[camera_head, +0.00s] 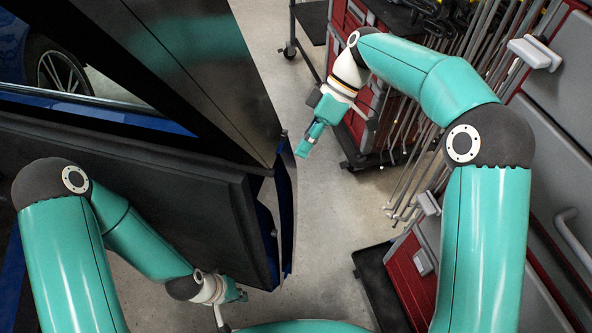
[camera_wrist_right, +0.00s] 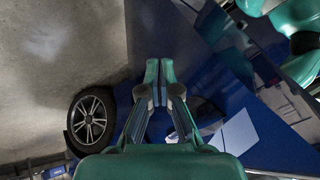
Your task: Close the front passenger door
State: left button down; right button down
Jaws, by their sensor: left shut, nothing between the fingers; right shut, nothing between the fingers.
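The front passenger door (camera_head: 130,195) fills the left of the head view, standing open with its dark inner panel and glossy upper part towards me. Its blue-edged end (camera_head: 286,215) points to the middle of the picture. My right gripper (camera_head: 302,152) is shut and empty, a little to the right of the door's upper end corner, with a small gap in the picture. In the right wrist view its fingers (camera_wrist_right: 159,72) are together in front of a blue surface. My left gripper (camera_head: 241,296) is shut at the door's lower edge; whether it touches cannot be told.
Red and grey tool cabinets (camera_head: 560,130) and a rack of long metal rods (camera_head: 480,60) line the right side. A car wheel (camera_head: 62,72) shows at the upper left, and a wheel (camera_wrist_right: 90,118) shows in the right wrist view. Grey floor (camera_head: 325,225) lies clear between door and cabinets.

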aim_at(295, 168)
jog(key=shift+s+a+f+b, duration=0.2)
jog(key=shift+s+a+f, duration=0.15)
jog(key=shift+s, duration=0.4)
jog(key=shift+s+a+f+b, duration=0.2)
jog(key=shift+s+a, duration=0.25)
jog(key=shift+s, duration=0.25)
jog(key=shift+s+a+f+b, duration=0.15)
jog(key=shift+s+a+f, duration=0.2)
jog(key=shift+s, duration=0.4)
jog(key=shift+a, duration=0.1)
